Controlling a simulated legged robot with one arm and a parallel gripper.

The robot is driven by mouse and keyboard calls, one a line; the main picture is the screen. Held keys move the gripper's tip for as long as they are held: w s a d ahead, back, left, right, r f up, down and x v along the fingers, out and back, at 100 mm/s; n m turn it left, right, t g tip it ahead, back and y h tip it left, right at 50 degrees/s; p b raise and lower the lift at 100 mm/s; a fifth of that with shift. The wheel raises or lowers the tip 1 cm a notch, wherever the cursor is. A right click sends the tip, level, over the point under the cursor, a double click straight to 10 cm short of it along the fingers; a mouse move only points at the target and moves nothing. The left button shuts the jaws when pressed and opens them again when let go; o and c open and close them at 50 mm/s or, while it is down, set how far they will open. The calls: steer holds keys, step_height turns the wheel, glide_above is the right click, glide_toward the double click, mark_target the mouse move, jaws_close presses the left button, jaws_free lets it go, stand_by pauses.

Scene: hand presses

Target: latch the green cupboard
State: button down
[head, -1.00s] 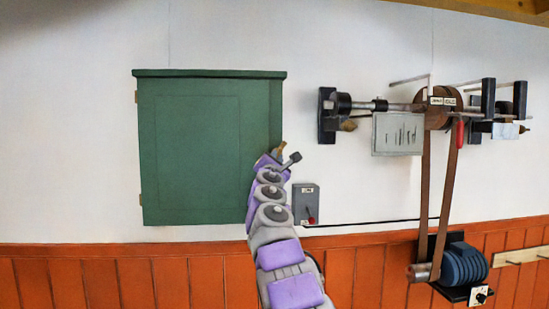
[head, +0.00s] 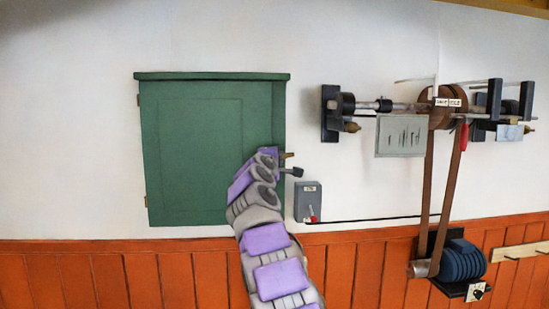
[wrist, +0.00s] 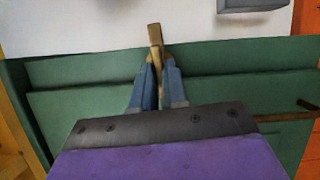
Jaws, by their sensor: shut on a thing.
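The green cupboard (head: 185,140) hangs on the white wall at the left of the head view, and its door looks closed. A brown latch piece (wrist: 154,35) at its right edge shows in the wrist view. My gripper (wrist: 156,70) is shut on this latch, its two blue fingers on either side. The latch's free end sticks out beyond the fingertips, past the cupboard's edge and over the white wall. In the head view the latch (head: 287,155) points right, nearly level. My arm hides the lower right part of the door and most of my gripper.
Further right are a belt-driven shaft (head: 400,107) and a blue motor (head: 462,262).

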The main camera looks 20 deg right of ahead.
steer(key=shift+d+m, duration=0.15)
steer(key=shift+m, duration=0.35)
steer(key=c, duration=1.6)
jaws_free()
steer(key=o, duration=0.4)
steer(key=shift+s+d+r, duration=0.1)
steer(key=shift+s, duration=0.2)
steer(key=shift+o, duration=0.2)
steer(key=b+v, duration=0.6)
steer(key=v, duration=1.1)
steer(key=shift+w+r+b, duration=0.15)
steer(key=shift+b, duration=0.25)
steer(key=shift+g, duration=0.3)
